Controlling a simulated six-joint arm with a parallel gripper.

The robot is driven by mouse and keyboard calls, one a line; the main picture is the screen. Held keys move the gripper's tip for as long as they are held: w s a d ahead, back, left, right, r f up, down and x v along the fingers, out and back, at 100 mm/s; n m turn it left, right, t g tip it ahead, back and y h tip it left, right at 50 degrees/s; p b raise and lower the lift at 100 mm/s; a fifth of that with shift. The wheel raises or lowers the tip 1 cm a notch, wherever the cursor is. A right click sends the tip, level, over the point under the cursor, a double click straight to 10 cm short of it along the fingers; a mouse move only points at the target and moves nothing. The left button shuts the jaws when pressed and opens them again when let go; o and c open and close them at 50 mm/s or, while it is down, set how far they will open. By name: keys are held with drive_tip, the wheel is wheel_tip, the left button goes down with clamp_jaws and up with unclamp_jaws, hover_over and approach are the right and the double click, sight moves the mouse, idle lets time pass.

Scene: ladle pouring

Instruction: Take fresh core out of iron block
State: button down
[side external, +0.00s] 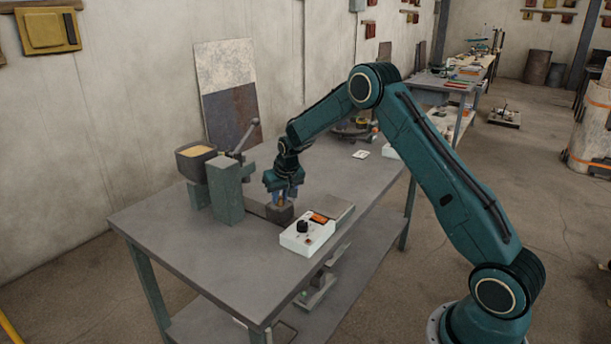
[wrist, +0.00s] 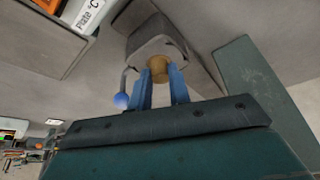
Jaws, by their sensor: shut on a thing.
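The tan, round core (wrist: 159,70) shows between the two blue fingers of my gripper (wrist: 160,88) in the wrist view. My gripper is shut on it. The grey iron block (wrist: 152,47) is right behind the core in that view. In the side view my gripper (side external: 281,197) points down at the iron block (side external: 279,215) on the table. The core's far end is hidden against the block; I cannot tell how deep it sits. A handle with a blue ball (wrist: 121,100) stands beside the block in the wrist view.
A white control box (side external: 307,235) with a black knob and a grey plate stands in front of the block. To the left are a green-grey post (side external: 230,195) with a lever and a pot (side external: 196,160) with yellowish contents. The table's (side external: 160,232) front left is clear.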

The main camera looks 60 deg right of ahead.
sight(281, 199)
drive_tip(key=shift+r, duration=0.15)
wheel_tip(281, 199, up, 20)
idle(0.7)
drive_tip(key=shift+d, duration=0.1)
idle(0.4)
